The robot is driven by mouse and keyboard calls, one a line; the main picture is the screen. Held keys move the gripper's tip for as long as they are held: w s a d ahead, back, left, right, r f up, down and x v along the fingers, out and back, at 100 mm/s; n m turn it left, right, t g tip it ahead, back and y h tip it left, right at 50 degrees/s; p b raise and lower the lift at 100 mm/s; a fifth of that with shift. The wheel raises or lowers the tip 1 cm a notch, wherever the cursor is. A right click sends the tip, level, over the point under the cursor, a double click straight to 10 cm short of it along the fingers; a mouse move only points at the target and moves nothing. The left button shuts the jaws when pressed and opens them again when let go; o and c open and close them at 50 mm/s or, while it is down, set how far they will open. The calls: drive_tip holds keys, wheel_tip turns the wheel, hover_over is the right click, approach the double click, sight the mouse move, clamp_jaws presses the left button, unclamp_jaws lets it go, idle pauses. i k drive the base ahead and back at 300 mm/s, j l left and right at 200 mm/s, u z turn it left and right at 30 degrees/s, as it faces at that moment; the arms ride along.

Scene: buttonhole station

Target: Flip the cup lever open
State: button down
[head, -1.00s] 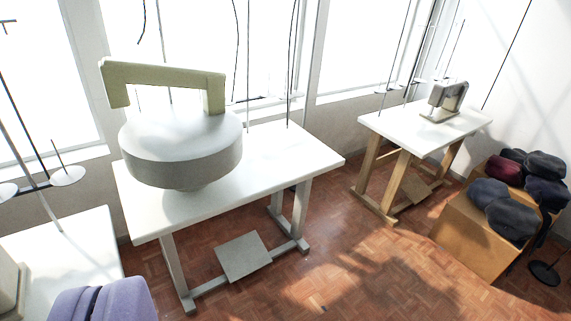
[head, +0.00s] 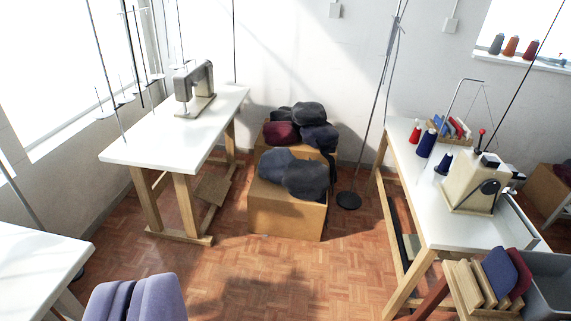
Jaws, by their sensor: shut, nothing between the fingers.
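A cream machine (head: 474,186) stands on the white table at the right, with a dark round part on its side. A thin upright rod with a red knob (head: 481,132) rises at its top. I cannot tell whether this is the cup lever, and no cup can be made out at this size.
Caps (head: 306,178) lie on cardboard boxes (head: 287,213) in the middle. Another sewing table (head: 165,137) stands at left. A thin stand (head: 348,200) stands between. Open parquet (head: 250,268) lies in front.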

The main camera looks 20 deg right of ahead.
sight(477, 151)
drive_tip(key=i+l+z, duration=0.2)
drive_tip(key=i+z, duration=0.2)
drive_tip(key=i, duration=0.4)
drive_tip(key=i+j+z, duration=0.1)
drive_tip(key=i+z, duration=0.3)
drive_tip(key=i, duration=0.4)
drive_tip(key=i+l+u, duration=0.2)
drive_tip(key=i+l, duration=1.05)
